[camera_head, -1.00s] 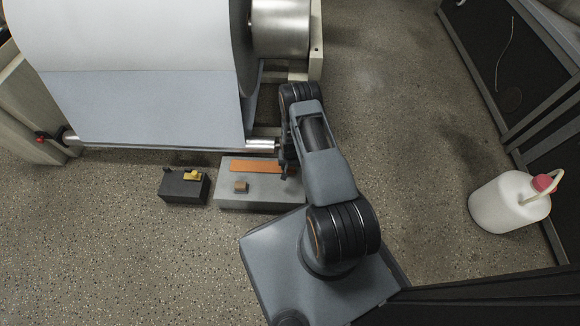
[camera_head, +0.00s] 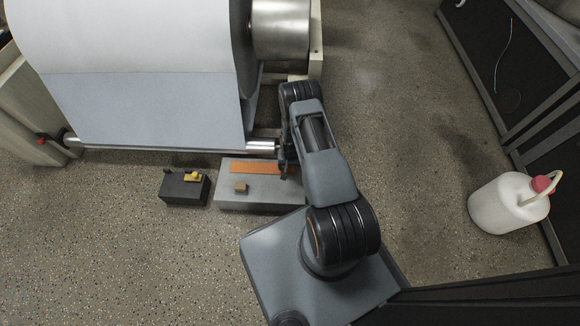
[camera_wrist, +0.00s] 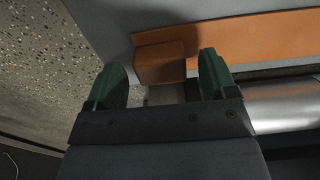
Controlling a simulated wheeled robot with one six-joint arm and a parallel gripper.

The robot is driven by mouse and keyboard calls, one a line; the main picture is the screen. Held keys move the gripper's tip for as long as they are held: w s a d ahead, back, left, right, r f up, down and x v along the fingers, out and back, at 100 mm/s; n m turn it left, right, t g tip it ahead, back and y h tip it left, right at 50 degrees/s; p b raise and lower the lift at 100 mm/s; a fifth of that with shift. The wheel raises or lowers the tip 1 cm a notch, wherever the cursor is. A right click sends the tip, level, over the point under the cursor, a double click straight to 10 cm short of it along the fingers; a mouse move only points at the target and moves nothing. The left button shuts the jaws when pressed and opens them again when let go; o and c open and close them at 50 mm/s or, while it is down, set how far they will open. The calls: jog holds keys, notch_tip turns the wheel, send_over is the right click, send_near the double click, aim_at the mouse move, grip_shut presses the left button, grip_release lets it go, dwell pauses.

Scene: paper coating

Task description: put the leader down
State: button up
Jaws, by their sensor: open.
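The leader, a flat orange strip (camera_head: 257,168), lies along the far side of the top of the grey block (camera_head: 260,202). It also shows in the wrist view (camera_wrist: 250,38), with a brown block-shaped piece (camera_wrist: 160,64) at its near end. My gripper (camera_head: 286,170) is over the right end of the strip, partly hidden by my arm in the head view. In the wrist view my gripper (camera_wrist: 161,72) is open. Its two green fingers stand on either side of the brown piece with gaps visible. I cannot tell whether the piece is joined to the strip.
A large white roll (camera_head: 140,100) with a silver roller (camera_head: 262,146) stands just behind the grey block. A small brown block (camera_head: 240,187) sits on the grey block. A dark box (camera_head: 183,190) with a yellow piece stands left. A white jug (camera_head: 505,205) is far right; floor between is clear.

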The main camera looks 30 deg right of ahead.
jog(key=a+r+n+t+p, duration=0.1)
jog(key=a+r+p, duration=0.1)
jog(key=r, duration=1.7)
jog(key=a+r+n+p, duration=0.2)
jog(key=a+r, duration=0.1)
jog(key=r, duration=1.5)
jog(key=s+a+r+n, duration=0.1)
jog(key=s+a+r, duration=0.1)
jog(key=s+r, duration=0.5)
jog(key=s+a+r+n+t, duration=0.1)
jog(key=s+a+r, duration=0.1)
jog(key=s+r, duration=0.6)
jog(key=shift+s+a+r+n+t, duration=0.15)
jog(key=shift+s+a+n+t, duration=0.2)
jog(key=shift+s, duration=0.45)
notch_tip(320, 180, up, 55)
jog(key=t+p, duration=0.3)
jog(key=p, duration=4.5)
jog(key=shift+s, duration=0.35)
